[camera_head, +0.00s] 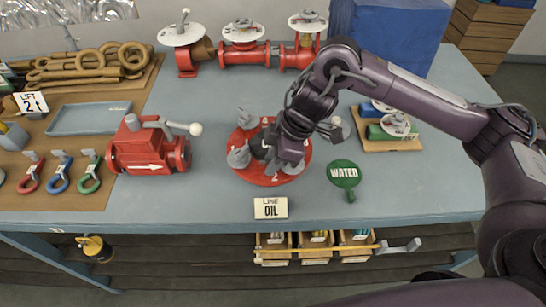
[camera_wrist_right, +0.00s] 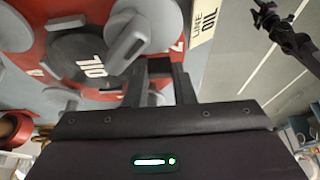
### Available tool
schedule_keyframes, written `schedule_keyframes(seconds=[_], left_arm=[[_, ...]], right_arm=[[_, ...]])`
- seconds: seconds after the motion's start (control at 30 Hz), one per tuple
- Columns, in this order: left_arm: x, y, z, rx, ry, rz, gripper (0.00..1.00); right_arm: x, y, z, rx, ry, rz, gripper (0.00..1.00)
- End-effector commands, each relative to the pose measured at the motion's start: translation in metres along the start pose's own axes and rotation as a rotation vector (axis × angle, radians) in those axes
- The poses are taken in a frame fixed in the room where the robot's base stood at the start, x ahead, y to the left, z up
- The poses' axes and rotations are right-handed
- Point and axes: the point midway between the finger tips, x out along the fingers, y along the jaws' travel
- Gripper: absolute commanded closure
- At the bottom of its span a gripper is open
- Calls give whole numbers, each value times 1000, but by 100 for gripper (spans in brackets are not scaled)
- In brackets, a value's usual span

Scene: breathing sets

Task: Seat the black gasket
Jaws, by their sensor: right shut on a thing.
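A round red plate (camera_head: 263,176) lies on the bench with several grey knobs (camera_head: 238,157) around it. In the wrist view a dark disc marked OIL (camera_wrist_right: 75,66) lies on the red plate (camera_wrist_right: 28,62); I cannot tell whether this is the black gasket. A grey knob with a raised handle (camera_wrist_right: 138,32) stands beside it. My right gripper (camera_head: 262,160) is low over the plate. Its fingers (camera_wrist_right: 160,68) are shut on a grey part, seemingly a knob, mostly hidden. A black jointed shape (camera_wrist_right: 284,35), likely my left gripper, shows far off in the wrist view.
The LINE OIL sign (camera_head: 270,208) stands at the front edge, the green WATER paddle (camera_head: 344,174) right. A red valve body (camera_head: 148,153) is left of the plate. Red piping (camera_head: 243,55) is behind.

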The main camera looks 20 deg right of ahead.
Motion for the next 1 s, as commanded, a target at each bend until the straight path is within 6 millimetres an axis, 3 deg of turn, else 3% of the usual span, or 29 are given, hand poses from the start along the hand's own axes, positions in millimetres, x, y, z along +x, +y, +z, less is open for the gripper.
schedule_keyframes(seconds=[0.23, 0.27, 0.43, 0.77, 1.0], left_arm=[[4, 0, 0, -1, 0, 0, 64], [3, 0, 0, -1, 0, 0, 64], [3, 0, 0, -1, 0, 0, 64], [4, 0, 0, -1, 0, 0, 64], [4, 0, 0, -1, 0, 0, 64]], right_arm=[[6, 0, 2, 0, 1, 0, 100], [6, 0, 2, 0, 1, 0, 73], [5, 0, 2, 0, 1, 0, 52], [1, 0, 2, -1, 0, 1, 52], [-37, 2, 2, -2, 0, 5, 52]])
